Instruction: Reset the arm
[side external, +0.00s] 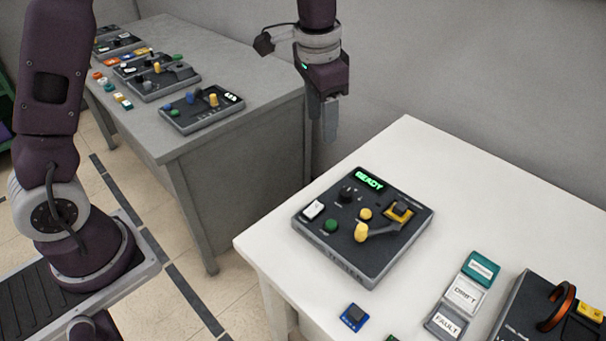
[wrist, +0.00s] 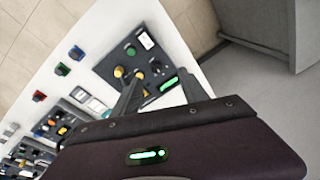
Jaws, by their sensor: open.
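My gripper (side external: 323,128) hangs from my raised arm, behind and left of the white table's far corner. Its fingers point down, apart and empty, touching nothing. In the wrist view the gripper (wrist: 160,92) has its two fingers spread in front of a dark control box (wrist: 108,68). In the side view this control box (side external: 350,258) lies on the white table, below and right of my gripper. Its green display (side external: 369,180) reads READY. It carries a white switch (side external: 313,209), a green button (side external: 331,225) and a yellow-knobbed lever (side external: 361,232).
The white table (side external: 480,190) also holds a blue block (side external: 354,317), labelled tiles (side external: 464,295) reading DRIFT and FAULT, and a second box with an orange-brown ring (side external: 557,308). A grey table (side external: 235,85) with several panels stands at the back left. Air around my gripper is clear.

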